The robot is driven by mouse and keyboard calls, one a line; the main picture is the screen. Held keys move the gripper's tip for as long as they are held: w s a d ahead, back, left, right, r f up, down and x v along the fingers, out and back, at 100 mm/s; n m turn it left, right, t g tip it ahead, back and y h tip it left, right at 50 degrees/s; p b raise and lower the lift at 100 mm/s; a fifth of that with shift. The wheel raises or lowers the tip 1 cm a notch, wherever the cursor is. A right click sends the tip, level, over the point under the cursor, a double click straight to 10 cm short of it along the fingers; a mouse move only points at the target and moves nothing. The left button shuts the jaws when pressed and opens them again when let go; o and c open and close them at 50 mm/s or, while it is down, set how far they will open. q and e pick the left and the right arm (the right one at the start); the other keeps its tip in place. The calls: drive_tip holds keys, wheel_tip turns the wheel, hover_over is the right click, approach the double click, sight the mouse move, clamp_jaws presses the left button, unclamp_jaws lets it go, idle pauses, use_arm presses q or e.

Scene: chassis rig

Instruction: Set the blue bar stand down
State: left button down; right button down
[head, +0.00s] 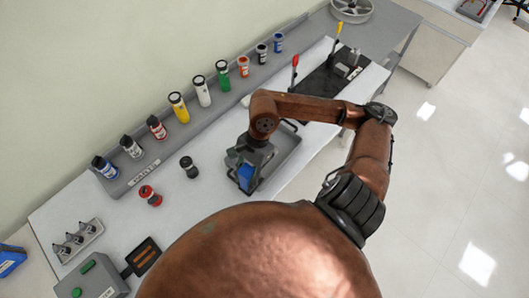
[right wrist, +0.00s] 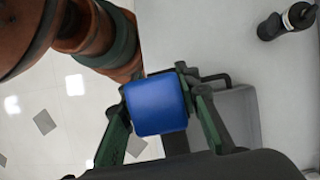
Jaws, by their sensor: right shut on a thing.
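The blue bar stand (head: 245,177) shows as a small blue block between the fingers of my right gripper (head: 250,172) in the head view. In the right wrist view the blue bar stand (right wrist: 157,108) fills the space between the two green-edged fingers of my right gripper (right wrist: 158,92), which is shut on it. The gripper hangs down at the near left end of a grey tray (head: 286,153). I cannot tell whether the stand touches anything below. Its underside is hidden. My left gripper is not in view.
A rack (head: 185,130) with several coloured bottles runs along the wall. A black board (head: 325,82) with upright tools is at the back. The white table (head: 190,205) has bare room left of the gripper.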

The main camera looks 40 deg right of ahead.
drive_tip(key=shift+s+r+m, duration=0.25)
drive_tip(key=shift+s+m, duration=0.05)
drive_tip(key=shift+d, duration=0.1)
drive_tip(key=w+d+f+p, duration=0.1)
drive_tip(key=w+d+f, duration=0.1)
drive_tip(key=d+f, duration=0.2)
drive_tip(key=w+d+f+p, duration=0.2)
drive_tip(key=d+f, duration=0.2)
drive_tip(key=w+d+f+p, duration=0.2)
drive_tip(key=w+d+f, duration=0.1)
drive_tip(key=f, duration=0.2)
drive_tip(key=shift+d, duration=0.4)
